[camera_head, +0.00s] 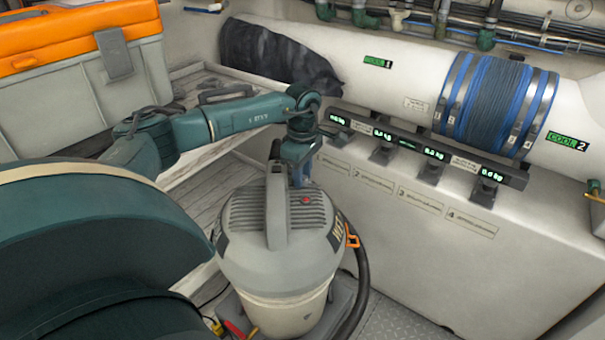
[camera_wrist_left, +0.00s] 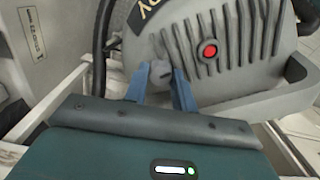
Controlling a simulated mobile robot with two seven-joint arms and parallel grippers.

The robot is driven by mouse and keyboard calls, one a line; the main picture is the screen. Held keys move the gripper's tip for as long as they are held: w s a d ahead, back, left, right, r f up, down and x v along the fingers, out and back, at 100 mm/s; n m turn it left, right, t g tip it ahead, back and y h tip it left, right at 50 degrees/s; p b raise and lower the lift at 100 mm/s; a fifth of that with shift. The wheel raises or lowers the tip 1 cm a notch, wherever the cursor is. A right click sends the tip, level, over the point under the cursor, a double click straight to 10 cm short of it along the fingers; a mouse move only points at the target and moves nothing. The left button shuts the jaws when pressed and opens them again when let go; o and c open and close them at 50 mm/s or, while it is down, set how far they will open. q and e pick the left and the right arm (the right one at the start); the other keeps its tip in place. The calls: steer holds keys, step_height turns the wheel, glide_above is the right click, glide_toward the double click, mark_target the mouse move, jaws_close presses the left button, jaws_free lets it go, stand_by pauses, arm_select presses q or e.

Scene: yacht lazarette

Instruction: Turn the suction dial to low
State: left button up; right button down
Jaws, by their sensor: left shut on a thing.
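The small grey suction dial (camera_wrist_left: 160,71) lies beside the ribbed part, between the blue fingers of my left gripper (camera_wrist_left: 160,80). The fingers are shut on the dial from both sides. In the head view my left gripper (camera_head: 299,180) reaches down to the back of the vacuum's top and hides the dial. The dial's setting marks cannot be read. My right gripper is not in view.
A black hose (camera_head: 362,280) curves down the vacuum's right side. Behind are a rail of green weight displays (camera_head: 430,150) and a white duct with a blue strap wrap (camera_head: 495,105). An orange-lidded cooler (camera_head: 80,45) stands on the left bench.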

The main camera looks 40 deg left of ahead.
arm_select(q)
steer(key=shift+r+m, duration=0.1)
steer(key=shift+m, duration=0.6)
steer(key=o, duration=0.7)
steer(key=shift+o, duration=0.2)
step_height(320, 180, up, 13)
stand_by(0.5)
